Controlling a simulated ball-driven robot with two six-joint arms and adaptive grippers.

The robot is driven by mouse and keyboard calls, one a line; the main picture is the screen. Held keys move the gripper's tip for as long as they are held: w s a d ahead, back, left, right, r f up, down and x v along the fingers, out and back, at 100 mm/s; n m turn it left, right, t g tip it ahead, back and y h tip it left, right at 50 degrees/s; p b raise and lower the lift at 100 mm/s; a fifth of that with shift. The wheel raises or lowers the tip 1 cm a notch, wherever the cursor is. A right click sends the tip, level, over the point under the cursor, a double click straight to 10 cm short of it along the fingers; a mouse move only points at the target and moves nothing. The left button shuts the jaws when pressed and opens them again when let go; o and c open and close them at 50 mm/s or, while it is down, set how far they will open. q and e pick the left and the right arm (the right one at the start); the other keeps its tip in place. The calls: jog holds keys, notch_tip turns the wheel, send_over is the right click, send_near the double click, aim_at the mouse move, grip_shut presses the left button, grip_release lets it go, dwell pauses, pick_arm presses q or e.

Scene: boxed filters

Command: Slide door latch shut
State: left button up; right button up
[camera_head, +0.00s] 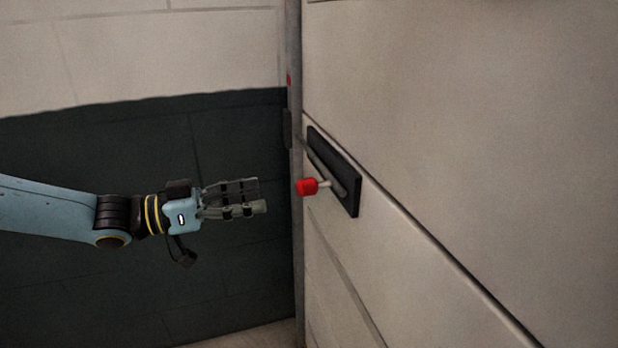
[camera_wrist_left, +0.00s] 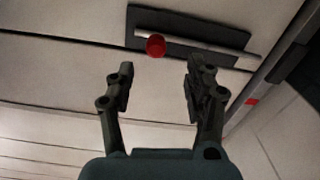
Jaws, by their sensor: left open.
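The door latch has a black backing plate (camera_head: 349,194) on the pale door (camera_head: 470,130), with a grey sliding bolt (camera_head: 325,167) across it. A red knob (camera_head: 307,187) on a short pale stem stands out from the bolt. My left gripper (camera_head: 262,195) is open and empty, to the left of the knob and apart from it. In the left wrist view the red knob (camera_wrist_left: 156,46) lies beyond the fingertips, ahead of the gap between the fingers (camera_wrist_left: 160,80). The bolt (camera_wrist_left: 205,45) runs along the plate there towards the door edge. My right gripper is not in view.
A grey door post (camera_head: 295,80) stands at the door's edge, with a dark catch (camera_head: 287,128) and a small red mark (camera_head: 289,80). A wall, pale above and dark below (camera_head: 100,140), is behind my arm. The space between gripper and knob is clear.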

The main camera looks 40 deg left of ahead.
aim_at(297, 190)
pick_arm(q)
jog(key=b+x, duration=0.2)
jog(key=x, duration=0.3)
jog(key=b+x, duration=0.3)
jog(key=x, duration=0.1)
jog(key=shift+w+d+b, duration=0.2)
jog(key=shift+d+b, duration=0.1)
jog(key=shift+d, duration=0.1)
jog(key=shift+w+d+r, duration=0.15)
jog(key=shift+w+d, duration=0.05)
jog(key=shift+w, duration=0.2)
jog(key=shift+r, duration=0.1)
grip_shut()
